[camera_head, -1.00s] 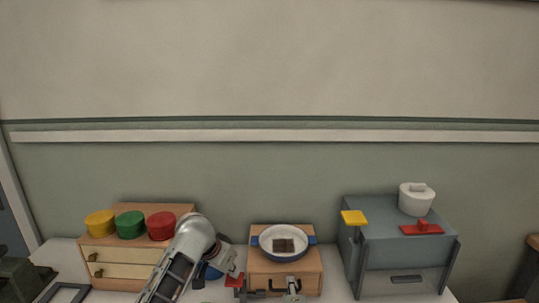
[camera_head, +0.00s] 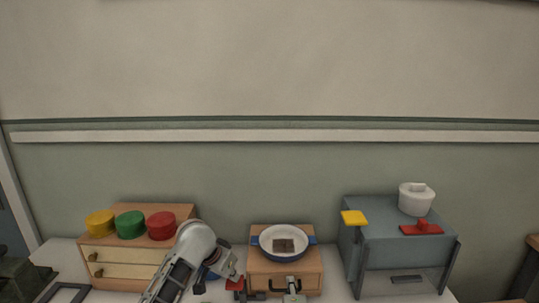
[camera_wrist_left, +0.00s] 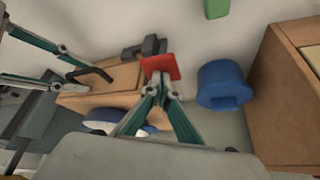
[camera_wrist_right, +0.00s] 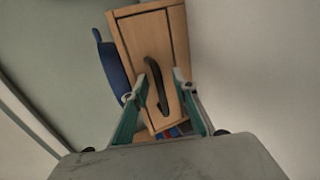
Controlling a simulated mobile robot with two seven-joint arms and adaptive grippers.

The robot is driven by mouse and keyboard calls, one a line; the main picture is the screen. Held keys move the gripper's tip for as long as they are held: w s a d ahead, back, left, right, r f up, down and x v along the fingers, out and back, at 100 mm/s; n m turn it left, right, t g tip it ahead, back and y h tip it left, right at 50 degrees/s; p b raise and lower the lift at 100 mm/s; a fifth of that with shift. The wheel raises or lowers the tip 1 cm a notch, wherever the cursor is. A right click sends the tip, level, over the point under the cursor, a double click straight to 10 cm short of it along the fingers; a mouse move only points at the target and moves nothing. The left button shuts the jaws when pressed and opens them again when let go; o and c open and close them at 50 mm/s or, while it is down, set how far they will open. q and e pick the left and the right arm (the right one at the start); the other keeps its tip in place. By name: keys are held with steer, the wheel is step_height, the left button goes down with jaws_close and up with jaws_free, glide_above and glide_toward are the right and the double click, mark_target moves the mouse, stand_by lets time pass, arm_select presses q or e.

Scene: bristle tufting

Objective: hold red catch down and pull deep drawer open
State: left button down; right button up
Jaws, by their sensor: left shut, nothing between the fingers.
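The deep drawer (camera_wrist_right: 160,50) is the wooden front of the small box (camera_head: 258,264), with a black bar handle (camera_wrist_right: 154,86). It looks closed. The red catch (camera_wrist_left: 160,66) is a flat plate beside the box; it also shows in the head view (camera_head: 235,284). My left gripper (camera_wrist_left: 160,88) is shut and empty, its fingertips at the catch's edge; I cannot tell if they press it. My right gripper (camera_wrist_right: 162,82) is open, with a finger on each side of the handle. In the head view its tip (camera_head: 292,291) is partly cut off.
A white pan (camera_head: 283,232) with a brown square in it stands on the box. A blue knobbed item (camera_wrist_left: 223,86) lies close to the left gripper. A drawer cabinet (camera_head: 150,212) with coloured lids stands left; a grey cabinet (camera_head: 400,250) stands right.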

steer(key=shift+c, duration=0.4)
jaws_close()
steer(key=shift+s, duration=0.15)
steer(key=shift+s+f, duration=0.1)
steer(key=shift+s, duration=2.3)
steer(key=shift+o, duration=1.2)
jaws_free()
